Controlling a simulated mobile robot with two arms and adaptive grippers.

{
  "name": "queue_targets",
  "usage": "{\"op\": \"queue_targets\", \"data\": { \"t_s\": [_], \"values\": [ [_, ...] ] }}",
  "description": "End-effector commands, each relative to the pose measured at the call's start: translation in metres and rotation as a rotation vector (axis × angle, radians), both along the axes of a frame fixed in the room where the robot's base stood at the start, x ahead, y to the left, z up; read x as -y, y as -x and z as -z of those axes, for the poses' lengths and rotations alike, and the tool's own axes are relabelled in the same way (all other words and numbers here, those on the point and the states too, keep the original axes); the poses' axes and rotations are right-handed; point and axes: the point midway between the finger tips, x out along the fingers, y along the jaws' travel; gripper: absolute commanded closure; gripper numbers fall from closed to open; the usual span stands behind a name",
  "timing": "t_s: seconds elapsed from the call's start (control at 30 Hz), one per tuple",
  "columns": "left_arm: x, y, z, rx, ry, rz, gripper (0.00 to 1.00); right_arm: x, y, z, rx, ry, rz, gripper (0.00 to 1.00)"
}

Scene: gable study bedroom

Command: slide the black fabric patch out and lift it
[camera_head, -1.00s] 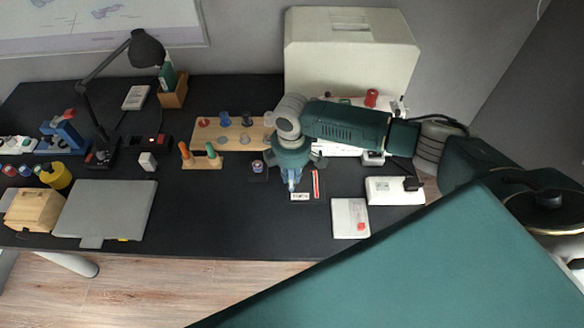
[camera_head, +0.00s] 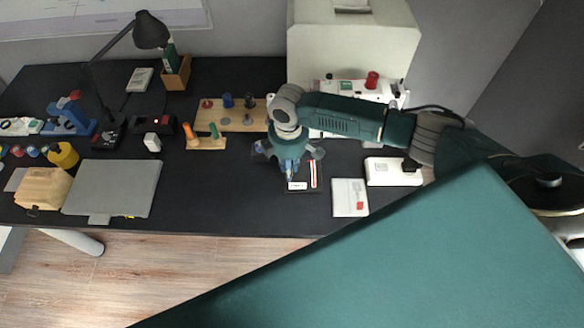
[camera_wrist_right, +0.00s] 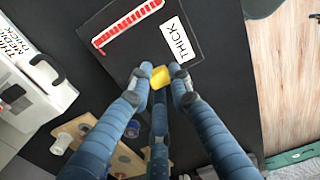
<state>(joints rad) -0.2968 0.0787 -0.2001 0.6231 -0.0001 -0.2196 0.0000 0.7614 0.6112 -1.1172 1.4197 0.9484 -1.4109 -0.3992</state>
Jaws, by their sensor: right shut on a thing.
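My right gripper (camera_head: 291,176) points down over the black desk. In the right wrist view its blue fingers (camera_wrist_right: 160,80) close together at the near edge of a flat black sheet (camera_wrist_right: 150,45). The sheet bears a red-and-white strip (camera_wrist_right: 125,24) and a white label reading THICK (camera_wrist_right: 180,42). A small yellow piece (camera_wrist_right: 160,77) shows between the fingertips. The black fabric patch does not stand out from the dark sheet and desk; the fingers hide what is pinched. My left gripper is out of view.
A white card (camera_head: 350,198) and a white box (camera_head: 392,172) lie right of the gripper. A wooden peg board (camera_head: 230,119) stands behind left. A grey laptop-like slab (camera_head: 112,188) lies left. The desk between slab and gripper is mostly clear.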

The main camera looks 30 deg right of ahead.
Motion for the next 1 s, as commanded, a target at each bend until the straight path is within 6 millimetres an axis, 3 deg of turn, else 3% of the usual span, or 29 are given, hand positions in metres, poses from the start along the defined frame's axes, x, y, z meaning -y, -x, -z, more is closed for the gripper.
{"op": "queue_targets", "data": {
  "t_s": [1.0],
  "values": [
    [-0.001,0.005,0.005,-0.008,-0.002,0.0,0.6,-0.037,-0.019,-0.001,0.0,-0.001,0.0,1.0]
  ]
}}
